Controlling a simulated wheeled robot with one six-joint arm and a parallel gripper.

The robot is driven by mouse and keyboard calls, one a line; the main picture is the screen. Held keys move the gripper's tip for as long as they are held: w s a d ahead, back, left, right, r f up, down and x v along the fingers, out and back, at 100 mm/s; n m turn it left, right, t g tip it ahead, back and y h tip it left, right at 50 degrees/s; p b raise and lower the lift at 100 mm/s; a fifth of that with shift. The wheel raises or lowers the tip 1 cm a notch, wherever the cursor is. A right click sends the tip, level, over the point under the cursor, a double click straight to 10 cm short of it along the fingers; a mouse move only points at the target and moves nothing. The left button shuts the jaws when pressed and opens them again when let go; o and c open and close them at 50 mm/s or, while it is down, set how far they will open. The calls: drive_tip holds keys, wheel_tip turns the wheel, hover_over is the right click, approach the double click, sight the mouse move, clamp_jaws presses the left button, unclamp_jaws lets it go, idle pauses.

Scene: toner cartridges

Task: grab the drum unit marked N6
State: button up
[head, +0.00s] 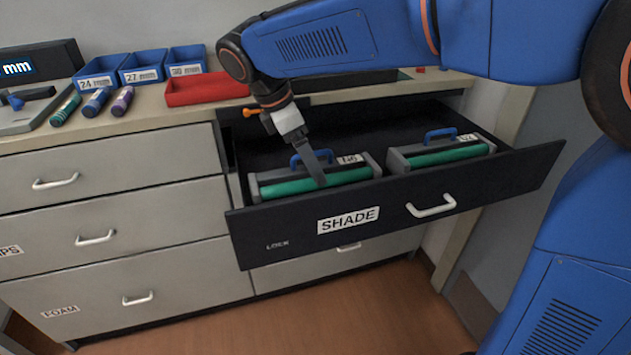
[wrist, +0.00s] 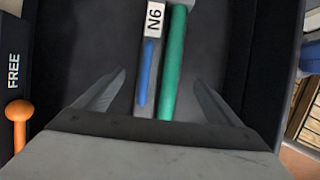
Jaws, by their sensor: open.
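The drum unit marked N6 (head: 345,177) lies in the left part of the open drawer, a grey body with a green roller and a blue handle. In the wrist view the N6 drum unit (wrist: 173,68) runs up from between the fingers, its label and blue handle left of the green roller. My gripper (head: 314,170) is over it in the head view, pointing down. In the wrist view my gripper (wrist: 160,88) is open, with one finger on each side of the unit and gaps to both. Whether the fingers reach below the handle I cannot tell.
A second drum unit (head: 440,154) with a partly unreadable label lies to the right in the same drawer, marked SHADE (head: 290,222). An orange knob (wrist: 18,111) by a FREE label is at the drawer's left. Blue bins (head: 143,68) and a red tray (head: 205,90) stand on the counter.

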drive_tip(key=shift+x, duration=2.35)
drive_tip(key=shift+s, duration=0.1)
drive_tip(key=shift+c, duration=0.5)
drive_tip(key=c, duration=1.6)
